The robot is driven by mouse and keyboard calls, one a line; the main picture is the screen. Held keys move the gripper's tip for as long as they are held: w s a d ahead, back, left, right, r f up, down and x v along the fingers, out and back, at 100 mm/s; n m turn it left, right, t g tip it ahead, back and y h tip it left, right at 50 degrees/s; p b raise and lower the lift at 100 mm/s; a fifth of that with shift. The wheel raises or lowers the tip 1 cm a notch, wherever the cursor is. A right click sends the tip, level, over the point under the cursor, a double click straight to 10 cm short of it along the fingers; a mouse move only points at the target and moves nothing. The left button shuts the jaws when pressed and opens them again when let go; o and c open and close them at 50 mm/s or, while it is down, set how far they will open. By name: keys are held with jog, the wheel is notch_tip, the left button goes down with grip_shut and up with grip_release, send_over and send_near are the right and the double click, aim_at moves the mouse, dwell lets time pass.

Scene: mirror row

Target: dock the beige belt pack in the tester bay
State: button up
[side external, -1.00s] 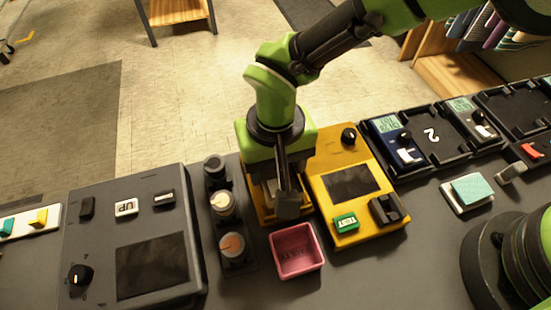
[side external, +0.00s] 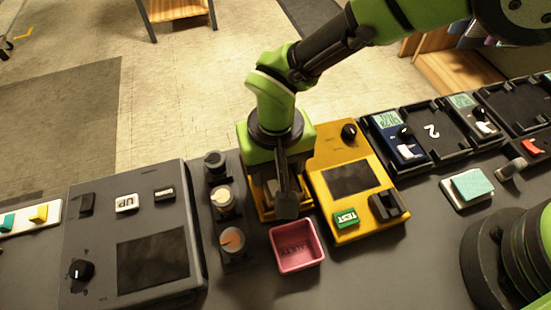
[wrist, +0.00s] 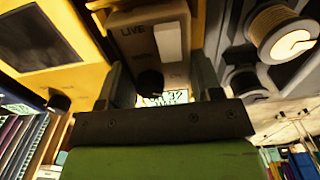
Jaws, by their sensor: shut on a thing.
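The beige belt pack (wrist: 140,45) is between my gripper's fingers (wrist: 160,85) in the wrist view, with the word LIVE, a pale panel, a black knob and a lit green display. My gripper (side external: 280,195) is shut on it and points down over the tester's yellow bay (side external: 262,214) in the side view. There only a small part of the pack (side external: 271,187) shows. The yellow tester (side external: 340,150) has a dark screen and a green TEST button (side external: 346,217). Whether the pack is fully seated is hidden by the gripper.
A pink tray (side external: 297,246) stands just in front of the bay. A rack of round spools (side external: 232,241) and a grey console (side external: 120,205) are to the left. Dark docks with a blue pack (side external: 399,142) are to the right. A teal pad (side external: 472,186) lies near my base.

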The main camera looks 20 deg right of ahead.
jog(key=shift+f, duration=0.3)
jog(key=o, duration=1.1)
jog(key=shift+r, duration=0.1)
notch_tip(320, 180, up, 10)
jog(key=shift+f, duration=0.1)
